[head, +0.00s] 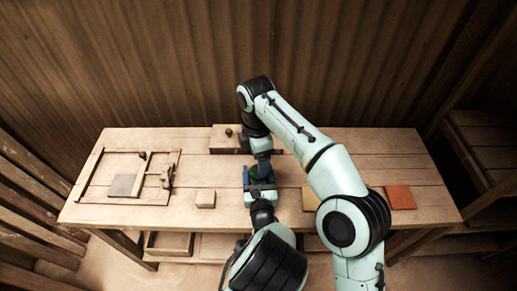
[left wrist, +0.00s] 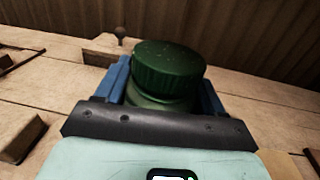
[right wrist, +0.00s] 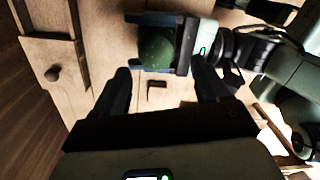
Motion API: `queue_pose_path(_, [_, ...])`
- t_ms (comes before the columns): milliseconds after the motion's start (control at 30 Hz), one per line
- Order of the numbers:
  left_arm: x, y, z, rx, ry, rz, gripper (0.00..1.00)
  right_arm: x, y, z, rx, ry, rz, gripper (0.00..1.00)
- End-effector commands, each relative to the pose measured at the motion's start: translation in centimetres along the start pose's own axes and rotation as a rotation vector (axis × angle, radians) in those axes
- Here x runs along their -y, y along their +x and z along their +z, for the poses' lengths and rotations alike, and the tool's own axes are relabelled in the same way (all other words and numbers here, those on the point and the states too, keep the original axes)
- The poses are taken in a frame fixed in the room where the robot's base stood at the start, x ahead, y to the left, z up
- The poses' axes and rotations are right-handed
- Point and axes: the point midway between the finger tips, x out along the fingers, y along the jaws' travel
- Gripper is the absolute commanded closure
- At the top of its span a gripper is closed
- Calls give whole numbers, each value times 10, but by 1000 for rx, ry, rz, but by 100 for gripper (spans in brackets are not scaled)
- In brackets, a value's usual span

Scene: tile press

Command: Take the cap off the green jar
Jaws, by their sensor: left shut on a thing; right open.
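The green jar (left wrist: 160,102) stands upright in the left wrist view, with its ribbed dark green cap (left wrist: 168,65) seated on top. My left gripper (head: 262,184) is shut on the jar body, with a blue finger on each side below the cap. In the right wrist view the round cap (right wrist: 156,52) shows from above between the blue left fingers. My right gripper (right wrist: 163,88) is open and empty; its dark fingers are apart from the cap. In the head view the right gripper hangs just behind the jar, and the arms hide most of the jar.
A small wooden block (head: 205,198) sits left of the jar. A knobbed wooden box (head: 222,146) is behind. An orange tile (head: 400,197) and a tan tile (head: 310,200) lie right.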

Motion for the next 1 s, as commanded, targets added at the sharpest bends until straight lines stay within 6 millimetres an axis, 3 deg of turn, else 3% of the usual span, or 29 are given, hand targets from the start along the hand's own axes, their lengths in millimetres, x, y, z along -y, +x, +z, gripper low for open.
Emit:
queue_pose_path(600, [0, 0, 0, 1, 0, 0, 100, -1, -20, 1, -20, 1452, 19, 26])
queue_pose_path(800, [0, 0, 0, 1, 0, 0, 100, -1, -26, 2, -35, 1777, 24, 26])
queue_pose_path(1000, [0, 0, 0, 1, 0, 0, 100, -1, -26, 2, -42, 1910, 23, 26])
